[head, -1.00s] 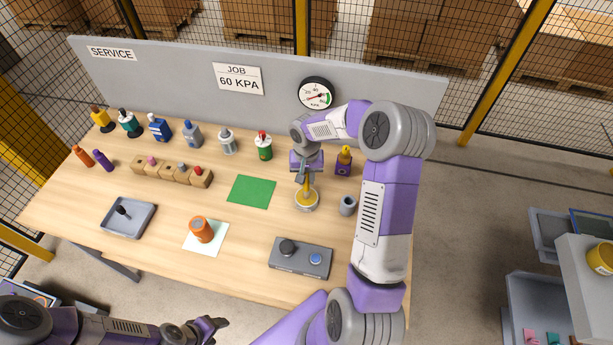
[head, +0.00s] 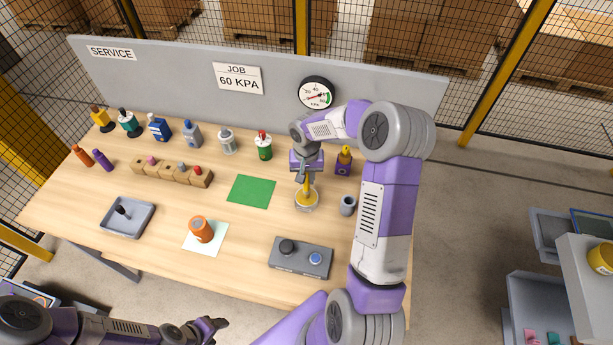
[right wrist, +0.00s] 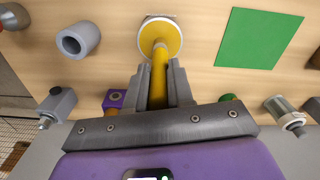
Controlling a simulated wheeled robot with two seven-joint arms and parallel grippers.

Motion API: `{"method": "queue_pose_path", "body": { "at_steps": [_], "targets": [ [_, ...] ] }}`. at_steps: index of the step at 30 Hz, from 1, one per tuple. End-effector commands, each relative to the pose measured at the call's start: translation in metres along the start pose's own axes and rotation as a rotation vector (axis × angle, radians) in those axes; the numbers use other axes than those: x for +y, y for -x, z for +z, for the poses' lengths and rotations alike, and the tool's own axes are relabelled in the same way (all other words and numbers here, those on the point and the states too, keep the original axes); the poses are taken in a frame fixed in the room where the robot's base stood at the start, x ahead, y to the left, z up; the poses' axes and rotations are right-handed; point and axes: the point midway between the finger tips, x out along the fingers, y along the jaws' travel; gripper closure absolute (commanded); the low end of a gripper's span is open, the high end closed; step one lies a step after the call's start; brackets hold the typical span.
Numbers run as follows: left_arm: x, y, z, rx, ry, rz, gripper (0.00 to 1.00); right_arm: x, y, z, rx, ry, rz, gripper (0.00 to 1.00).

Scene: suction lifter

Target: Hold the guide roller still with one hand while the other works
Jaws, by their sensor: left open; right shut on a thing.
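An orange hollow cylinder (head: 201,230), which looks like the guide roller, stands on a white sheet (head: 216,244) at the front middle of the table. Neither gripper touches it. My right gripper (head: 306,178) is shut on the yellow upright handle of a round-based tool (head: 306,199), which looks like the suction lifter. In the right wrist view the handle (right wrist: 159,75) is between the fingers, with the yellow disc (right wrist: 160,38) beyond them. Whether the disc touches the table is unclear. My left gripper (head: 212,325) is open and empty, low in front of the table's front edge.
A grey control box (head: 301,257), a grey hollow cylinder (head: 347,205) and a green mat (head: 251,191) surround the tool. A grey tray (head: 127,217) is at left. Several bottles line the back, before a panel with a dial gauge (head: 317,93).

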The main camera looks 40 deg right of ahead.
Motion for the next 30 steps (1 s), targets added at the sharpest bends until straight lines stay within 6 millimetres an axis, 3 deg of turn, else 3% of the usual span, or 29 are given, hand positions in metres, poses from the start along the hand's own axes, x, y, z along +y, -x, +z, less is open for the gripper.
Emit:
{"method": "queue_pose_path", "body": {
  "at_steps": [13,30],
  "targets": [
    [0.001,0.002,0.0,0.0,0.0,0.0,0.43,0.0,0.001,0.001,-0.004,-0.001,0.001,1.0],
    [0.011,0.029,0.001,0.0,0.0,0.0,0.43,0.0,0.048,0.0,-0.001,0.0,0.0,1.0]
  ]
}}
